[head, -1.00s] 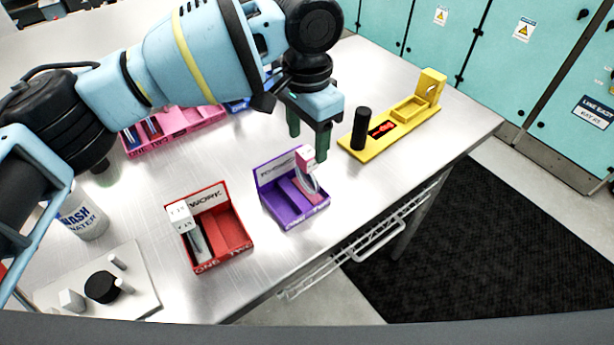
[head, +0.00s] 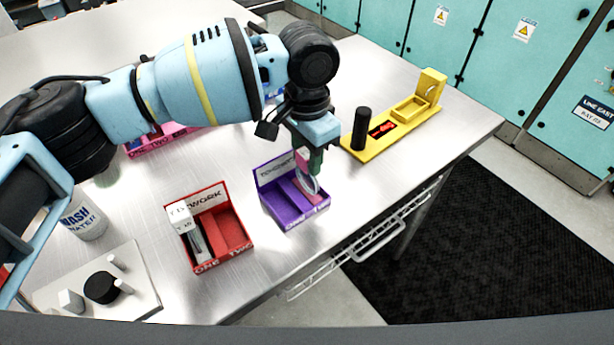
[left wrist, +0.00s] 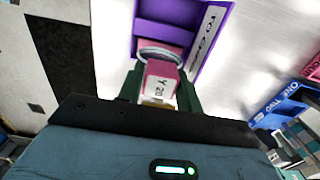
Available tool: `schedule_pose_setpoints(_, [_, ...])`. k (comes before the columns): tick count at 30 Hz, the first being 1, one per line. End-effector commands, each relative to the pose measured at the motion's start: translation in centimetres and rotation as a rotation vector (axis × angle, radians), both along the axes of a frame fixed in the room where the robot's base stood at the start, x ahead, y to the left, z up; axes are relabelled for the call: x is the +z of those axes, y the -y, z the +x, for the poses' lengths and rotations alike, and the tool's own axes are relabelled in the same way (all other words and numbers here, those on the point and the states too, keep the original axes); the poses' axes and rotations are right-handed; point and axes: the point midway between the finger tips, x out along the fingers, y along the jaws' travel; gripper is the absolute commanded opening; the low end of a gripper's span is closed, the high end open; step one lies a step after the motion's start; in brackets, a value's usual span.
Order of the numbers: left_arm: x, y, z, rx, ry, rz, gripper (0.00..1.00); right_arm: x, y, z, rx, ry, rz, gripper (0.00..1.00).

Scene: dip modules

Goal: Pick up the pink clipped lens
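The pink clipped lens (head: 309,186) stands in the right compartment of the purple tray (head: 280,214), its ring low and its pink clip rising above it. My left gripper (head: 309,160) is right over it, pointing down, and its near finger hides part of the clip. In the left wrist view the pink clip (left wrist: 161,80), with a pale labelled end, lies between the two green fingers of the left gripper (left wrist: 160,92). The fingers are apart, one on each side; whether they touch the clip is unclear. My right gripper is not seen.
A red tray (head: 232,259) with a pale labelled clipped piece (head: 181,215) stands to the left. A yellow stand (head: 412,128) with a black cylinder (head: 361,128) is at the right. A pink tray (head: 163,142) lies behind my arm. The table's front edge is close to the purple tray.

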Motion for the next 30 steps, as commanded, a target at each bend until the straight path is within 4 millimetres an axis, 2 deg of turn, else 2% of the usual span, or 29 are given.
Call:
schedule_pose_setpoints(1, [0.0,0.0,0.0,0.0,0.0,0.0,0.28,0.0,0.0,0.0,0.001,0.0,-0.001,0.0])
schedule_pose_setpoints(6, [0.0,0.0,0.0,0.0,0.0,0.0,0.06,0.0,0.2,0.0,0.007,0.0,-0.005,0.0])
schedule_pose_setpoints(8, [0.0,0.0,0.0,0.0,0.0,0.0,0.0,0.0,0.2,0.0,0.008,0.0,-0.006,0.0])
schedule_pose_setpoints(20, [0.7,0.0,0.0,0.0,0.001,-0.002,0.0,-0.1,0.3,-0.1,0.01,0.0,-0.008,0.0])
schedule_pose_setpoints(27, [3.8,0.1,0.1,0.0,0.001,-0.003,0.0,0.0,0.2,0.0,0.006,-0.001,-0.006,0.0])
schedule_pose_setpoints(30, [3.7,1.8,-1.7,-0.008,-0.002,-0.002,0.0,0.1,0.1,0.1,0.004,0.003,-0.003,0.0])
